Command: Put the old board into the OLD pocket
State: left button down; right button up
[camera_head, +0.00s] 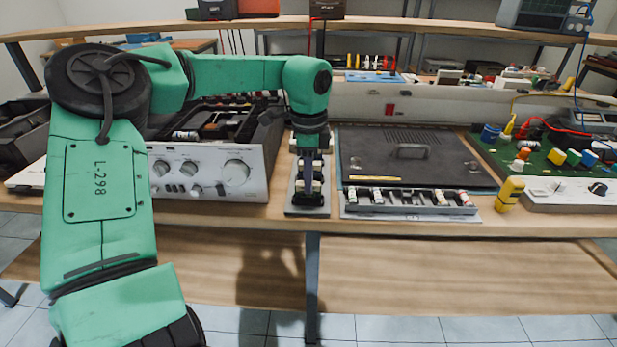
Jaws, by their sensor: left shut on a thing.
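My left arm comes in from the left, and its gripper (309,188) points down over a narrow grey holder (293,208) on the bench, right of the amplifier. The gripper is shut on the old board, which the fingers mostly hide; only small dark and pale parts show there. I cannot tell how deep the board sits in the holder or read any pocket label. The open amplifier (255,178) with a silver front and knobs stands left of the holder. My right gripper is out of view.
A black cover panel (440,170) with a handle lies right of the holder. In front of it is a slotted tray (410,211) with several small parts. A yellow object (510,192) stands beside it. A green board with coloured blocks (545,163) is further right. The bench's front edge is close.

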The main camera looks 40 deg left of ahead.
pick_arm(q)
jog(key=c, duration=0.7)
grip_release()
notch_tip(320, 180, up, 15)
jog(key=p, duration=0.1)
jog(key=shift+f, duration=0.2)
